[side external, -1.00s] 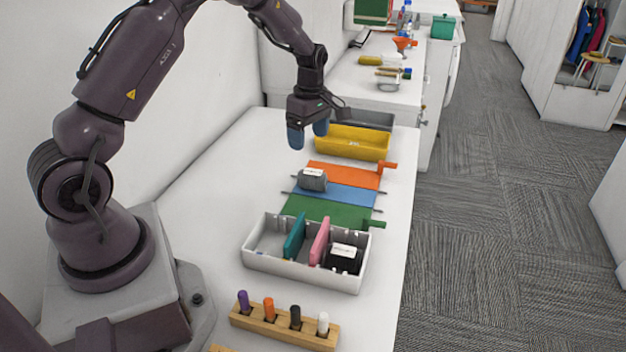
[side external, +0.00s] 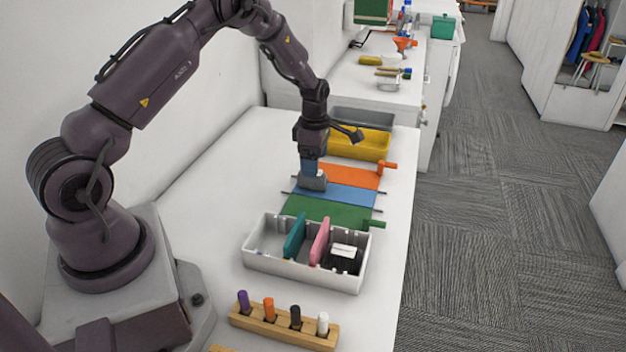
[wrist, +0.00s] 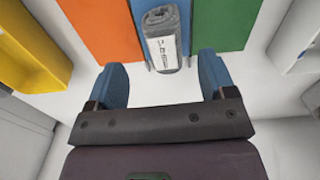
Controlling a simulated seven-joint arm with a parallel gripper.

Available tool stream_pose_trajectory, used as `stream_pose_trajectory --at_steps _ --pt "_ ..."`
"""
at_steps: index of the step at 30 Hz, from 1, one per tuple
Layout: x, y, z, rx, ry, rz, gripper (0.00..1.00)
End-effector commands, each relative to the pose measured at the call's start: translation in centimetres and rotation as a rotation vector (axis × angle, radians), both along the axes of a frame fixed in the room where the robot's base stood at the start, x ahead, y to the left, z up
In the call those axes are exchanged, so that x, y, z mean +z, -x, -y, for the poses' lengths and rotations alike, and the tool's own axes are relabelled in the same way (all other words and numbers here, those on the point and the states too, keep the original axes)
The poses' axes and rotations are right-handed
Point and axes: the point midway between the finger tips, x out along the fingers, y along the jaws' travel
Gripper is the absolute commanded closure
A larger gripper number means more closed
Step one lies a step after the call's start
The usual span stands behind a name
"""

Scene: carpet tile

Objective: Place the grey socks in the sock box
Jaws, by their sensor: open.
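The grey socks (side external: 313,184) are a rolled bundle with a white label, lying on the blue strip of the work surface. In the wrist view the socks (wrist: 168,52) lie ahead of the fingertips, roughly centred between them. My gripper (side external: 311,168) is just above the socks, pointing down. In the wrist view my gripper (wrist: 161,75) has its blue fingers wide apart with nothing between them. The sock box (side external: 262,262) is a pale grey box nearer the camera. A teal divider (side external: 294,236) and a pink divider (side external: 319,241) part it. A black labelled bundle (side external: 341,262) is in its right compartment.
Orange (side external: 345,175) and green (side external: 325,212) strips flank the blue one (side external: 352,195). A yellow bin (side external: 370,146) and a grey bin (side external: 365,118) stand behind. A wooden rack (side external: 285,328) with several coloured pegs is in front. The table left of the strips is clear.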

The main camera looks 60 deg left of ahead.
Motion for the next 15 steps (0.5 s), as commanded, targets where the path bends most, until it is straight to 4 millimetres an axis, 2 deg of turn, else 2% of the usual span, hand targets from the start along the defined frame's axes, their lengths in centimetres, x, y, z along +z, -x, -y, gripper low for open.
stream_pose_trajectory --at_steps 3,7,15 --pt "-2.1 0.5 0.1 0.001 0.003 -0.006 0.23" --pt "-3.7 0.5 0.1 0.002 0.002 -0.003 0.23" --pt "-4.4 0.4 0.1 0.000 0.001 -0.001 0.23"
